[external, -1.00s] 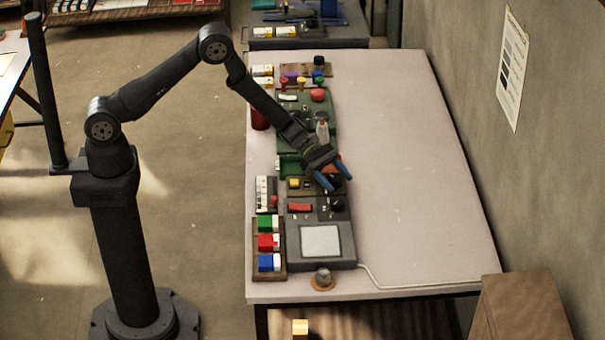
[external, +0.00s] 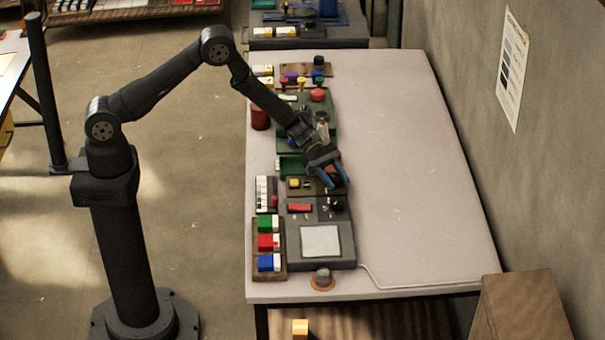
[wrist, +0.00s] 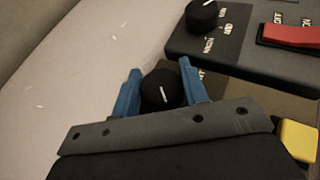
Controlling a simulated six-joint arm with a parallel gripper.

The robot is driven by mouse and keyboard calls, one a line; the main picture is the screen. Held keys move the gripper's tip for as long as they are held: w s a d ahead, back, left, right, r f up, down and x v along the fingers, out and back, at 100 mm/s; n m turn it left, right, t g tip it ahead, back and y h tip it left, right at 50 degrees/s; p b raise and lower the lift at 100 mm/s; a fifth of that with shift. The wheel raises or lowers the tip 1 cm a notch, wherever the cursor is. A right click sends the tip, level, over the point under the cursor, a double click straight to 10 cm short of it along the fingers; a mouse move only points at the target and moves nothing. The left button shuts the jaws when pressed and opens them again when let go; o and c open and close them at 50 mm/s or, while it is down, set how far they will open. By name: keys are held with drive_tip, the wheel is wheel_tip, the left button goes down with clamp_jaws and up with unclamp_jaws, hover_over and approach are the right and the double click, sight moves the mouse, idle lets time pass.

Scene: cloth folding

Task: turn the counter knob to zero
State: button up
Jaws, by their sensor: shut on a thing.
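The counter knob is a round black knob (wrist: 160,92) with a white pointer line, seen in the wrist view between my two blue fingers. My gripper (wrist: 160,85) is shut on this knob, one finger on each side. The pointer line runs nearly up and down in the wrist view, leaning slightly. In the external view my gripper (external: 335,178) is low over the panel beside the yellow button (external: 294,183) and hides the knob. Markings around the knob are mostly hidden by the fingers.
Another black knob (wrist: 203,16) with printed labels and a red rocker switch (wrist: 290,36) sit on the adjoining grey panel. A yellow button (wrist: 299,140) is close to my gripper's right side. The table (external: 410,170) right of the panels is clear.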

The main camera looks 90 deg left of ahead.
drive_tip(key=o, duration=1)
drive_tip(key=v, duration=1.7)
drive_tip(key=shift+s+a, duration=0.15)
drive_tip(key=shift+a, duration=0.1)
drive_tip(key=x, duration=1.7)
drive_tip(key=shift+w+d, duration=0.2)
drive_tip(key=shift+d, duration=0.1)
drive_tip(key=shift+a, duration=0.1)
